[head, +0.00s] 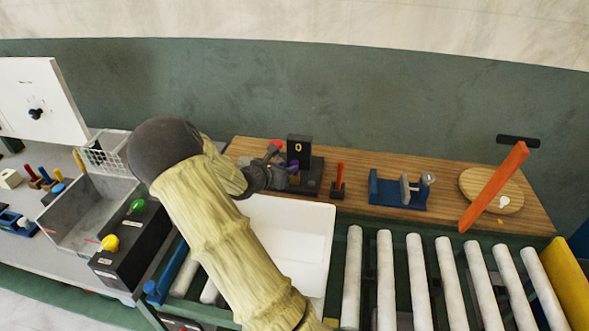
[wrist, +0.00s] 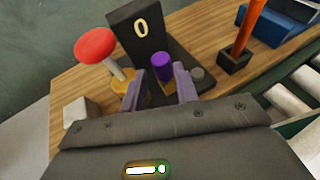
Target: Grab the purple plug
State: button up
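The purple plug (wrist: 162,67) is a short upright cylinder, standing on the dark base in front of a black block marked 0 (wrist: 141,30). My gripper (wrist: 160,88) is open, with its two purple-grey fingers apart. In the wrist view the plug shows between and just beyond the fingertips; I cannot tell whether they touch it. In the head view my gripper (head: 281,167) is at the black block (head: 298,148), and the plug (head: 294,165) is partly hidden there.
A red knob (wrist: 95,45) on a post stands left of the plug. An orange stick in a dark holder (wrist: 236,59) stands to the right. A white tray (head: 290,235) and rollers (head: 386,280) lie in front of the wooden board (head: 350,175).

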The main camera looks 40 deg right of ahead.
aim_at(294, 162)
jog(key=p+x, duration=0.1)
jog(key=x, duration=0.4)
jog(key=shift+d, duration=0.15)
dwell(0.3)
grip_shut()
